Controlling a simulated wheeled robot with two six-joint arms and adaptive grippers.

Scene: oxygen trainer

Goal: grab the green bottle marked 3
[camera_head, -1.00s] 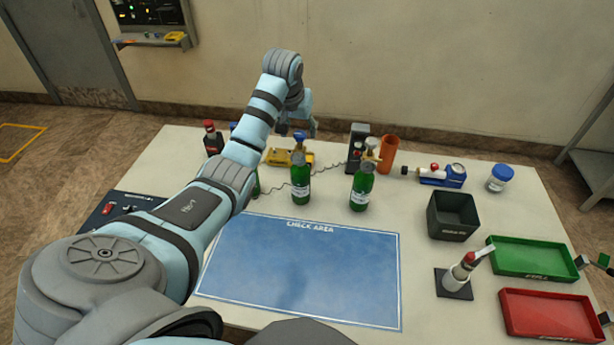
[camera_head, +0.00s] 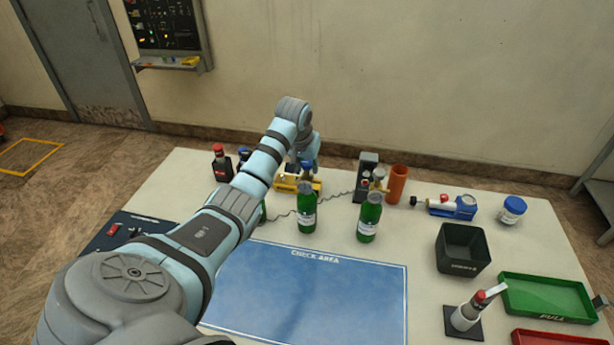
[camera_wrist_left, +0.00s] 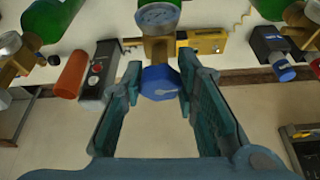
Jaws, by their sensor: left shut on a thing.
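Green bottles stand on the white table in the head view: a middle one (camera_head: 307,212), a right one (camera_head: 369,220) and a left one (camera_head: 263,212) mostly hidden behind my left arm. No number can be read on them. My left gripper (camera_head: 307,166) is at the top of the middle bottle. In the left wrist view the gripper (camera_wrist_left: 160,95) has its fingers on either side of that bottle's blue knob (camera_wrist_left: 160,82), shut on it, with the round gauge (camera_wrist_left: 157,15) just beyond. The bottle stands upright. My right gripper is not in view.
A yellow device (camera_head: 290,184) stands behind the middle bottle. A dark box with a gauge (camera_head: 367,172) and an orange cylinder (camera_head: 396,184) stand behind the right one. A black bin (camera_head: 462,250) and green tray (camera_head: 548,297) are at right. The blue check area (camera_head: 310,290) is clear.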

